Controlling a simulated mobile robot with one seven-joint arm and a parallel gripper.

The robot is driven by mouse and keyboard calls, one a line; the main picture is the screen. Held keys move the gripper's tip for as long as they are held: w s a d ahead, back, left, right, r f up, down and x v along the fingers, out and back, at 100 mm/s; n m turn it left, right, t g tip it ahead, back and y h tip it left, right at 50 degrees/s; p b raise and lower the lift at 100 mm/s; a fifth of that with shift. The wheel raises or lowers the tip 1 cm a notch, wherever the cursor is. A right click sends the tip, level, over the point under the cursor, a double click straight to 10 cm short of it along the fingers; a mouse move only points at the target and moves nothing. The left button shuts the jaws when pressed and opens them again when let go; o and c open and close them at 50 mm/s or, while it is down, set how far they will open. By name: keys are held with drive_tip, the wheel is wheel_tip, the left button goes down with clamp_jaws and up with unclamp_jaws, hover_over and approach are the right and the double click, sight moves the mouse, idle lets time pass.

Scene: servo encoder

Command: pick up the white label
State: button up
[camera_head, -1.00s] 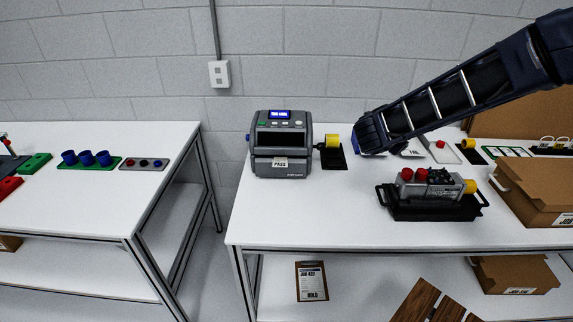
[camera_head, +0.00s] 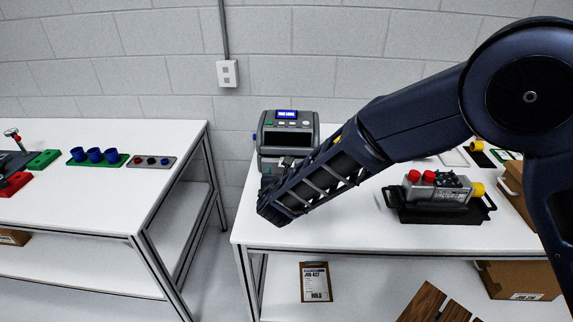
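The label printer (camera_head: 287,133) stands near the left end of the right-hand workbench, a dark grey box with a lit blue screen. A small piece of the white label (camera_head: 286,161) shows at the printer's front slot; the rest is hidden behind my arm. The end of my arm with my gripper (camera_head: 268,190) is in front of the printer, low and a little left of the label in the picture. The fingers are hidden or too dark to make out, so I cannot tell whether they are open or touch the label.
A black tray (camera_head: 440,215) holding a grey device with red buttons and a yellow end stands right of my arm. A cardboard box (camera_head: 512,188) is at the right edge. A clipboard (camera_head: 315,282) lies on the lower shelf.

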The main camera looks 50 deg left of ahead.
drive_tip(key=x, duration=0.8)
drive_tip(key=shift+w+f, duration=0.15)
drive_tip(key=shift+d, duration=0.1)
drive_tip(key=c, duration=1)
